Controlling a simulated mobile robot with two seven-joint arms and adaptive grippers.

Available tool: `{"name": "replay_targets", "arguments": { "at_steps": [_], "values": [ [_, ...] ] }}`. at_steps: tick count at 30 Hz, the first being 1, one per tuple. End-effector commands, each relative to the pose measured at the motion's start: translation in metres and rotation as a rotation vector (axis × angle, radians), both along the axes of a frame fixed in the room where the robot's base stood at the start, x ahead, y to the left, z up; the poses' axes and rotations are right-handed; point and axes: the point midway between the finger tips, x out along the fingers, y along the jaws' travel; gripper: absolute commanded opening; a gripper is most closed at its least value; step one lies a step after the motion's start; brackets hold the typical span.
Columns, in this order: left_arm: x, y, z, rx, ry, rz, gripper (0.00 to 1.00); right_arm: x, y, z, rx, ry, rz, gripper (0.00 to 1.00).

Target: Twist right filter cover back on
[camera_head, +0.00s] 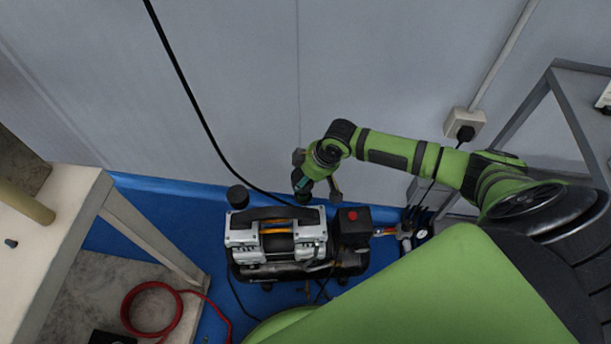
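The compressor (276,243) sits on the blue floor, silver and black with a dark handle. A black round filter cover (238,196) stands upright at its back left corner. My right gripper (316,180) hangs over the compressor's back right, beside the wall, with grey parts to either side. A small dark rounded piece (302,186) shows between these parts. I cannot tell whether it is the right filter cover or part of the gripper, nor whether anything is held. The right filter's seat is not clearly visible. My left gripper is out of view.
A red knob (352,215) and a gauge (421,234) are at the compressor's right. A pale table (75,205) stands left, with a red hose (152,285) below it. A metal rack (565,100) is at right. A black cable (190,95) crosses the wall.

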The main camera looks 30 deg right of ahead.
Motion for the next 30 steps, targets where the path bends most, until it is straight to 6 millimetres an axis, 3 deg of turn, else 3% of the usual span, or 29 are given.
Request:
{"name": "replay_targets", "arguments": {
  "at_steps": [3,18,30],
  "values": [
    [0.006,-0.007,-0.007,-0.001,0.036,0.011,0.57,0.002,-0.003,-0.007,-0.003,-0.005,0.087,0.43],
    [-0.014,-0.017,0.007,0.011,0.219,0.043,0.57,0.000,-0.002,-0.037,-0.002,-0.003,0.080,0.43],
    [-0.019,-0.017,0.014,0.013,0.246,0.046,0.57,0.001,-0.001,-0.056,0.000,-0.001,0.078,0.43]
  ]
}}
